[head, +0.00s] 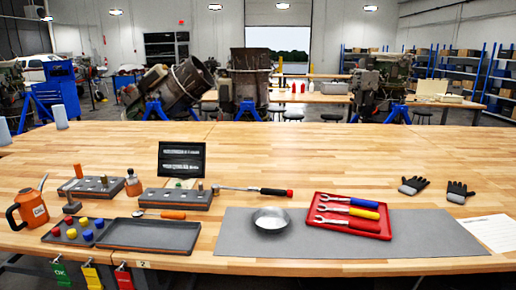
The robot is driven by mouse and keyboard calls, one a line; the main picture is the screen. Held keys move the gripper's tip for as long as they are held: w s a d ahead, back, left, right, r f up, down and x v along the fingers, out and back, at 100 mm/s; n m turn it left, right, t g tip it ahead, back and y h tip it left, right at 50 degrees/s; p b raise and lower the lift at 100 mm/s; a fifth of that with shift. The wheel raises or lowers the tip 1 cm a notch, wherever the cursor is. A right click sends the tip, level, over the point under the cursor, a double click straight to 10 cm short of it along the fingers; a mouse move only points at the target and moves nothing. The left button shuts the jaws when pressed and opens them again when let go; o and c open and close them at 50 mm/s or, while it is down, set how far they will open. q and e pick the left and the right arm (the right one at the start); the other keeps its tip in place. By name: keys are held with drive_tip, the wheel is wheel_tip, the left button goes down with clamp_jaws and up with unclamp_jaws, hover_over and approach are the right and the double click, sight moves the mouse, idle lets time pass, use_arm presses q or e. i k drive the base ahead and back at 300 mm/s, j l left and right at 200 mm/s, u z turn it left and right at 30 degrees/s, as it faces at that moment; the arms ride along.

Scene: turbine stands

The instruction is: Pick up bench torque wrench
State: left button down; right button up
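A long wrench (253,190) with a silver shaft, a black grip and a red end lies on the wooden bench (330,155) left of centre; it looks like the bench torque wrench. Its head end lies close to the right end of a grey block with holes (175,198); I cannot tell if they touch. Its red end points right, above the grey mat. Neither of my grippers is in view.
A round metal dish (271,219) and a red tray (322,222) with several coloured-handle tools stand on the grey mat (430,235). Left are an orange can (31,208), a dark tray (150,234) and colored caps. Gloves (413,185) lie right. The bench's back middle is clear.

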sight(280, 192)
drive_tip(key=i+l+u, duration=0.1)
drive_tip(key=l, duration=0.3)
drive_tip(key=i+l, duration=0.15)
drive_tip(key=l, duration=0.2)
drive_tip(key=i+l+u, duration=0.15)
drive_tip(key=l, duration=0.25)
drive_tip(key=i+l+u, duration=0.1)
drive_tip(key=l, duration=0.3)
drive_tip(key=i+l+u, duration=0.1)
drive_tip(key=l, duration=0.3)
